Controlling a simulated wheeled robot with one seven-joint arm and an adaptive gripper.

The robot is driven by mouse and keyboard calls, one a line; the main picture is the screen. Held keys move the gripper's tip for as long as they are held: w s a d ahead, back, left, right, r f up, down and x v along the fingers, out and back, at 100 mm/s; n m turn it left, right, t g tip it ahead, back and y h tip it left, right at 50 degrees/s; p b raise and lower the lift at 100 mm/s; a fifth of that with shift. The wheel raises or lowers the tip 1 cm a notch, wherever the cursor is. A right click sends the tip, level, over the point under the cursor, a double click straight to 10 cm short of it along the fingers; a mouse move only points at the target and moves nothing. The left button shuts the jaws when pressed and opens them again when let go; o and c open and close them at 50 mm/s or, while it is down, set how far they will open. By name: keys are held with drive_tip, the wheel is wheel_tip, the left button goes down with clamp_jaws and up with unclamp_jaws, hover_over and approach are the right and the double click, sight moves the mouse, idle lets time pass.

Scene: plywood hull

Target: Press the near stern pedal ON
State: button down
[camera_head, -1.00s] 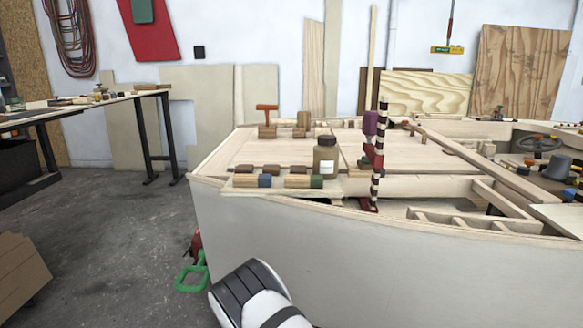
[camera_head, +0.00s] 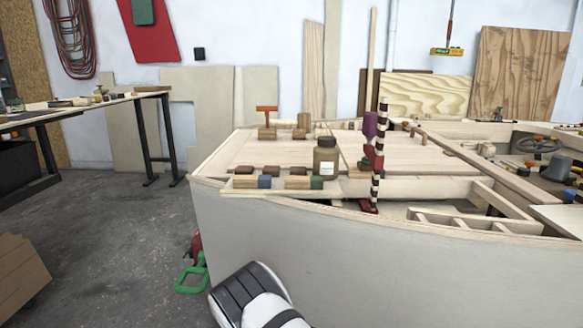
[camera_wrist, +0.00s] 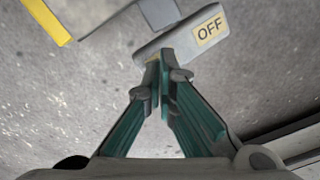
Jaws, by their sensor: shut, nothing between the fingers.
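In the wrist view a grey pedal (camera_wrist: 180,38) with a yellowish label reading OFF (camera_wrist: 209,29) lies above a grey floor. My gripper (camera_wrist: 163,58) has dark grey and teal fingers, shut together with nothing between them. Its fingertips overlap the pedal's lower left part in the picture, left of the label. I cannot tell whether they touch it. In the head view my gripper is out of sight, and the grey pedal cannot be made out.
The pale hull (camera_head: 300,250) fills the right of the head view. A green loop-shaped part (camera_head: 192,278) and a red part (camera_head: 196,243) stick out by its left corner. Open concrete floor (camera_head: 115,240) lies left. A yellow strip (camera_wrist: 46,20) shows in the wrist view.

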drive_tip(key=shift+f+b, duration=0.9)
drive_tip(key=shift+f, duration=0.55)
idle(0.7)
drive_tip(key=shift+d, duration=0.1)
drive_tip(key=shift+r+p, duration=2.9)
drive_tip(key=shift+r, duration=0.7)
drive_tip(key=shift+f, duration=0.1)
